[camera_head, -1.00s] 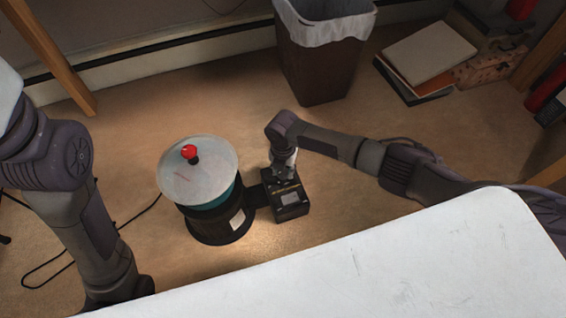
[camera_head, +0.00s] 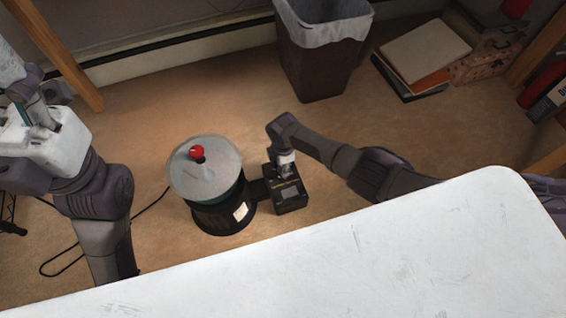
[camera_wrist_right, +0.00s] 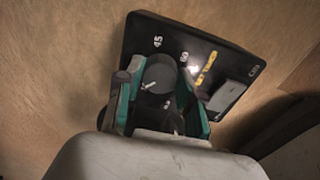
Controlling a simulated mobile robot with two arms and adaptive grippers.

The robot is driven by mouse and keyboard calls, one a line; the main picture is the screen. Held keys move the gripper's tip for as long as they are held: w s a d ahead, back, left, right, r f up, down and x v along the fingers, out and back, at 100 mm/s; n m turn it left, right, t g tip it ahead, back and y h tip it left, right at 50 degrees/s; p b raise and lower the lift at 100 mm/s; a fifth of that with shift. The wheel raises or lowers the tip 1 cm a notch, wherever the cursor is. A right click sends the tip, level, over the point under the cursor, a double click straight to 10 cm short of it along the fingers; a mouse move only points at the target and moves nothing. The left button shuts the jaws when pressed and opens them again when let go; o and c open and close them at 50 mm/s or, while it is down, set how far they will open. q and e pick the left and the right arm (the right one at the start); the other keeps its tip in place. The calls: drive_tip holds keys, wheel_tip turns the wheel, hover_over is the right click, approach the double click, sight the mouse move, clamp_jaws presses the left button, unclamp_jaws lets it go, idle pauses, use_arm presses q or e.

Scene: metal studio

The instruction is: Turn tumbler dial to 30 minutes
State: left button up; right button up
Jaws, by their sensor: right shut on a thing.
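The tumbler (camera_head: 222,215) stands on the floor, a dark base under a drum with a clear lid and a red knob on top. Its black control box (camera_head: 291,198) sits at its right side. In the right wrist view the grey round dial (camera_wrist_right: 158,73) on the box shows a white pointer mark, with 45 and other markings around it. The exact setting is hard to read. My right gripper (camera_head: 284,172) points down over the box. In the wrist view its teal-sided fingers (camera_wrist_right: 162,98) are shut on the dial from both sides.
A white table (camera_head: 380,255) fills the lower right. A lined bin (camera_head: 322,75) stands behind the box, with books (camera_head: 425,52) to its right. A black cable (camera_head: 62,268) lies on the floor at left.

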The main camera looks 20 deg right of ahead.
drive_tip(key=m+p, duration=0.1)
drive_tip(key=m, duration=0.3)
drive_tip(key=shift+m, duration=0.3)
drive_tip(key=shift+m+p, duration=0.5)
drive_tip(key=shift+m, duration=1.5)
drive_tip(key=shift+d, duration=0.1)
drive_tip(key=o, duration=1.1)
drive_tip(key=shift+o, duration=0.2)
drive_tip(key=shift+r, duration=0.1)
drive_tip(key=shift+r, duration=0.3)
wheel_tip(320, 180, up, 11)
